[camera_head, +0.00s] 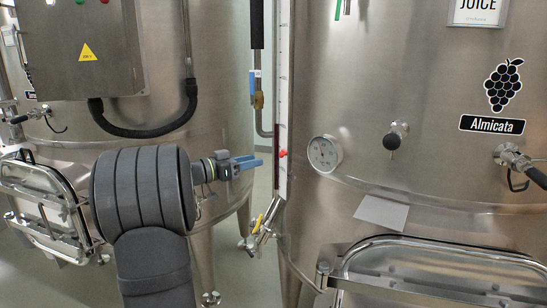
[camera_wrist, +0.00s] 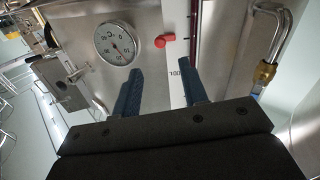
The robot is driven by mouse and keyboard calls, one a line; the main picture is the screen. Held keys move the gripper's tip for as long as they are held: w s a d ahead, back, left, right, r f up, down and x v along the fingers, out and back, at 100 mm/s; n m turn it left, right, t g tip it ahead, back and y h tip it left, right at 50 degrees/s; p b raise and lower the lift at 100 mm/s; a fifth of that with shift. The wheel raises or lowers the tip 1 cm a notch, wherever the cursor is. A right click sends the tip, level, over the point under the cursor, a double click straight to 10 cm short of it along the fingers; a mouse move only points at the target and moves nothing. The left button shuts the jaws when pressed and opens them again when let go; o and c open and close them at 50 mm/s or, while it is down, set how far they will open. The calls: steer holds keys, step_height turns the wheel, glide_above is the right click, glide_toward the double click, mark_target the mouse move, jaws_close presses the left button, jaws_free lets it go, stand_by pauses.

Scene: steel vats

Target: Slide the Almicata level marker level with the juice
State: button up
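The Almicata vat (camera_head: 430,165) stands at the right with its name label (camera_head: 492,125). A tall white level scale (camera_head: 282,90) runs up its left side. The small red level marker (camera_head: 283,153) sits on the scale, left of the round dial. A dark red juice column shows along the scale's left edge; its top appears somewhat above the marker. In the wrist view the marker (camera_wrist: 163,41) lies beyond my fingertips, roughly between their lines, beside the dark tube (camera_wrist: 193,30). My gripper (camera_wrist: 161,66) is open and empty. In the head view my gripper (camera_head: 257,162) is left of the marker, apart from it.
A round dial (camera_head: 324,153) sits right of the scale and also shows in the wrist view (camera_wrist: 116,44). Another vat stands behind my arm.

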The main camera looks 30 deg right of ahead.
mark_target(280, 155)
steer(key=d, duration=0.8)
steer(key=shift+w, duration=0.2)
steer(key=shift+c, duration=0.2)
jaws_close()
